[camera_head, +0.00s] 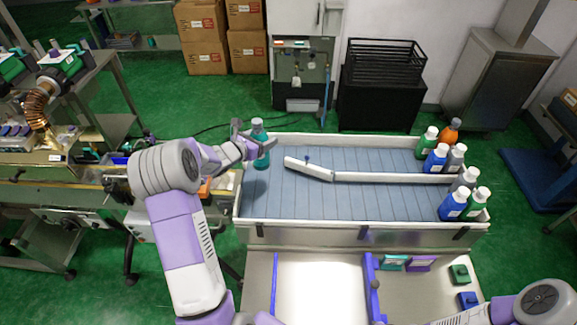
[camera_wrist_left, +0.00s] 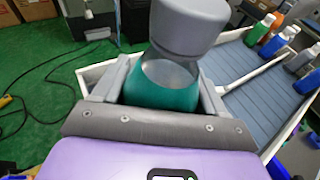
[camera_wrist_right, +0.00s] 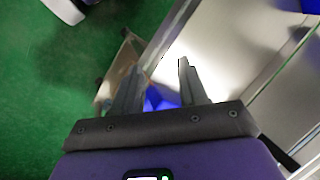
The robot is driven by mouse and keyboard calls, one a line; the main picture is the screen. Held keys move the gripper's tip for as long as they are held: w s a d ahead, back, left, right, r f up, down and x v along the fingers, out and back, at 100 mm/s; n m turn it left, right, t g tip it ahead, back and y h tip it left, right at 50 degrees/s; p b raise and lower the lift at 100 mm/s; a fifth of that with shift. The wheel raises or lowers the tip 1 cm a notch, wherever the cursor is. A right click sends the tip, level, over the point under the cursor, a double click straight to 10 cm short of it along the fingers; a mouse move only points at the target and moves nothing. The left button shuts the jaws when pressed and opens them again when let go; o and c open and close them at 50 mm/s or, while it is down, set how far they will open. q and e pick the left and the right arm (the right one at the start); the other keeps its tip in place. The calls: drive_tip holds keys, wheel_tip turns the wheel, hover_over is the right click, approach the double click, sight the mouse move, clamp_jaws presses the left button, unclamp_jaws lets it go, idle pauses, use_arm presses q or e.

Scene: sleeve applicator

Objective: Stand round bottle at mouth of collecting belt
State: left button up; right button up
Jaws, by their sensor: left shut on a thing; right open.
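A round teal bottle with a grey cap (camera_head: 260,146) is held by my left gripper (camera_head: 250,148) near the left end of the collecting belt (camera_head: 300,203). In the left wrist view the teal bottle (camera_wrist_left: 165,85) sits between the two fingers, which are shut on it. The bottle looks upright in the head view; I cannot tell whether its base touches the belt. My right gripper (camera_wrist_right: 155,85) shows in the right wrist view, open and empty, above a bright surface and a blue part. Its fingers are not visible in the head view.
A white divider (camera_head: 390,178) with an angled end (camera_head: 308,169) splits the belt lengthwise. Several bottles, including a green one (camera_head: 427,142) and a blue one (camera_head: 453,205), stand at its right end. A bright panel (camera_head: 318,285) lies in front.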

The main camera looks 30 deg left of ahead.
sight(263, 159)
use_arm(q)
drive_tip(key=f, duration=0.4)
drive_tip(key=shift+s+f, duration=0.25)
drive_tip(key=shift+s, duration=0.15)
wheel_tip(263, 159, down, 4)
drive_tip(key=shift+f+b, duration=0.1)
drive_tip(key=shift+b, duration=0.2)
drive_tip(key=shift+w+f, duration=0.1)
drive_tip(key=shift+f, duration=0.05)
use_arm(e)
drive_tip(key=shift+s+f, duration=0.3)
use_arm(q)
drive_tip(key=shift+f, duration=0.15)
drive_tip(key=o, duration=1.5)
use_arm(e)
drive_tip(key=shift+f, duration=0.15)
